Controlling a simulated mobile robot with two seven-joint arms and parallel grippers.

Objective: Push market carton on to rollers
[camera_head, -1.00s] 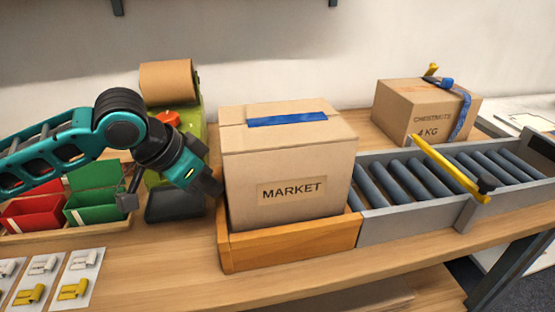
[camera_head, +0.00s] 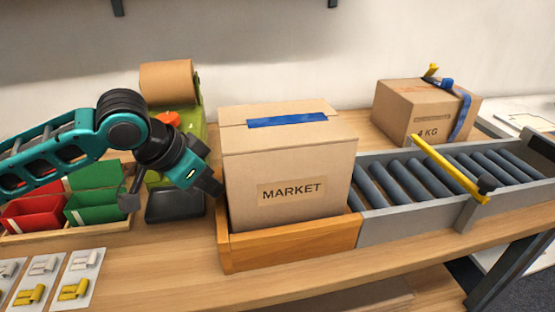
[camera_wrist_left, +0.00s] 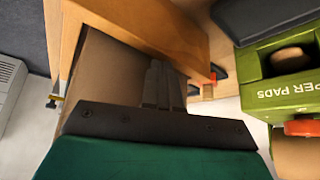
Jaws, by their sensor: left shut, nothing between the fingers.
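The market carton (camera_head: 290,170) is a closed brown box with a MARKET label and blue tape on top. It sits upright in a wooden tray (camera_head: 290,245) at the left end of the grey rollers (camera_head: 405,187). My left gripper (camera_head: 217,188) is shut and empty at the carton's left side; whether it touches cannot be told. In the left wrist view the shut fingers (camera_wrist_left: 163,85) lie over the carton's brown side (camera_wrist_left: 110,75), beside the wooden tray wall (camera_wrist_left: 150,25). My right gripper is not in view.
A yellow bar (camera_head: 450,168) crosses above the rollers. A second carton (camera_head: 420,110) marked 4 KG stands behind them. Red (camera_head: 35,212) and green bins (camera_head: 95,208), a green paper-pad dispenser (camera_head: 195,120) and white cards with clips (camera_head: 75,275) are at left.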

